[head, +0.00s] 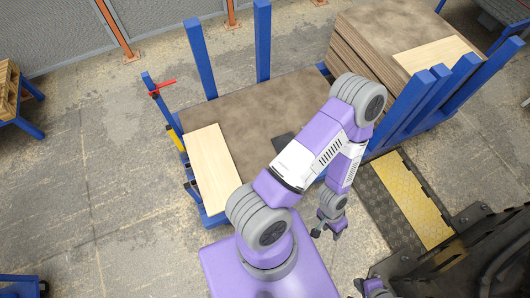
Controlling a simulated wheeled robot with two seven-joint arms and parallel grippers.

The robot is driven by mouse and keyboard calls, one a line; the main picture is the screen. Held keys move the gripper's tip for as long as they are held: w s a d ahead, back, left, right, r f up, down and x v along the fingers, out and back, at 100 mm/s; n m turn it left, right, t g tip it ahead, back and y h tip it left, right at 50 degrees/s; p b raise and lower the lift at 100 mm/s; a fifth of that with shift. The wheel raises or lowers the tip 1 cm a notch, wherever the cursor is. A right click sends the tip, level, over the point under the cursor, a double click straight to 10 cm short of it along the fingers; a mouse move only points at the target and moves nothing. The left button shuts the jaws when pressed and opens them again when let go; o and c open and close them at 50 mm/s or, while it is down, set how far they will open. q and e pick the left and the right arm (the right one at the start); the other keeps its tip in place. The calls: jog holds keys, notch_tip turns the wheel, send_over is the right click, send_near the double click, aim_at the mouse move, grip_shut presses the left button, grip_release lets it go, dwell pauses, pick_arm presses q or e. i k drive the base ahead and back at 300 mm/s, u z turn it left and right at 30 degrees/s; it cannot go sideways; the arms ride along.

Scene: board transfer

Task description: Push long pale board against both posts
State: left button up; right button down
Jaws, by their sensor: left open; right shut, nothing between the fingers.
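A long pale board (212,165) lies flat near the left edge of a blue cart's brown top (262,108). Two blue posts, one left (200,58) and one right (262,40), stand at the cart's far edge. The board's far end is apart from both. My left gripper (327,233) is open and empty, hanging to the right of the cart, well away from the board. My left arm hides part of the cart top. My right gripper (373,288) is shut and empty at the bottom edge, partly cut off.
Another pale board (435,55) lies on a stack of brown sheets (375,35) at the upper right, with blue posts (405,108) in front. A dark flat piece (285,147) is on the cart top. A black and yellow mat (400,190) lies on the floor.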

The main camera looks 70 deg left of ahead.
aim_at(217, 177)
jog(key=i, duration=0.65)
jog(key=u, duration=4.15)
jog(key=i, duration=0.5)
jog(key=z, duration=0.05)
